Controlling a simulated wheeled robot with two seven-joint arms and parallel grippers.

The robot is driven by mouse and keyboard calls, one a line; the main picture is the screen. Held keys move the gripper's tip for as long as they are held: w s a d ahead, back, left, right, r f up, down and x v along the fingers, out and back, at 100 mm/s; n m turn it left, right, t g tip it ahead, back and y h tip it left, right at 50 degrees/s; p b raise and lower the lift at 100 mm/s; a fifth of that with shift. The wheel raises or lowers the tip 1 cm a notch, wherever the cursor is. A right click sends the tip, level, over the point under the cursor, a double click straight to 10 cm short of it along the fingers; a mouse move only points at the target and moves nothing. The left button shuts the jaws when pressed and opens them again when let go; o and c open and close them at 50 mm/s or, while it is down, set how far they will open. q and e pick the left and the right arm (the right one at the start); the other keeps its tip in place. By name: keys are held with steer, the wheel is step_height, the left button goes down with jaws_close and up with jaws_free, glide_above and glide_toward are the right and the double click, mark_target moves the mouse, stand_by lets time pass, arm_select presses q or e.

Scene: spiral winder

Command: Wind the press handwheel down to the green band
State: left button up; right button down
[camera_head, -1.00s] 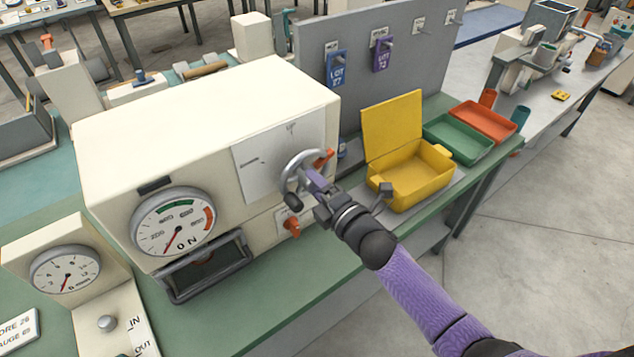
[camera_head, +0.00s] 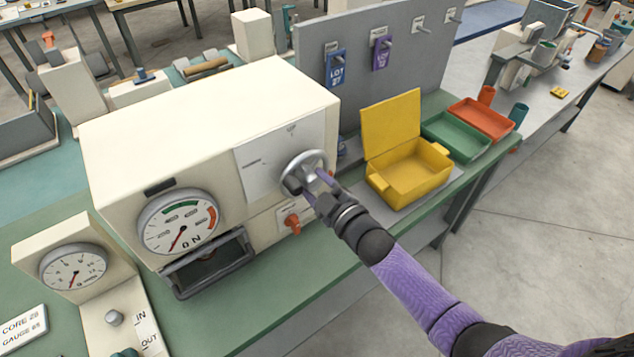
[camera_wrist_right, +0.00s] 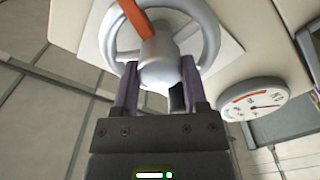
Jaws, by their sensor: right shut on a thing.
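The grey press handwheel (camera_head: 303,172) sits on the front of the cream press (camera_head: 215,105). My right gripper (camera_head: 318,185) is at the wheel. In the right wrist view, its two purple-grey fingers (camera_wrist_right: 158,85) lie on either side of the wheel's hub (camera_wrist_right: 160,58) and are shut on it. An orange bar (camera_wrist_right: 134,18) runs up from the hub there. The large dial (camera_head: 178,221) has a green band (camera_head: 178,204) at its top. Its red needle points down, slightly left, near the 0, away from the green band. My left gripper is not in view.
A small orange knob (camera_head: 292,221) is below the wheel. An open yellow box (camera_head: 412,170), a green tray (camera_head: 452,136) and a red tray (camera_head: 485,119) stand to the right. A smaller gauge (camera_head: 74,268) stands at front left. The floor at right is clear.

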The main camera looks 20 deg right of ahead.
steer(key=m, duration=0.6)
steer(key=shift+p, duration=0.35)
steer(key=m, duration=0.6)
stand_by(0.4)
steer(key=shift+c, duration=0.6)
jaws_free()
steer(key=shift+s, duration=0.1)
steer(key=p+v, duration=0.1)
steer(key=v, duration=0.8)
steer(key=shift+s+d, duration=0.15)
steer(key=shift+s, duration=0.2)
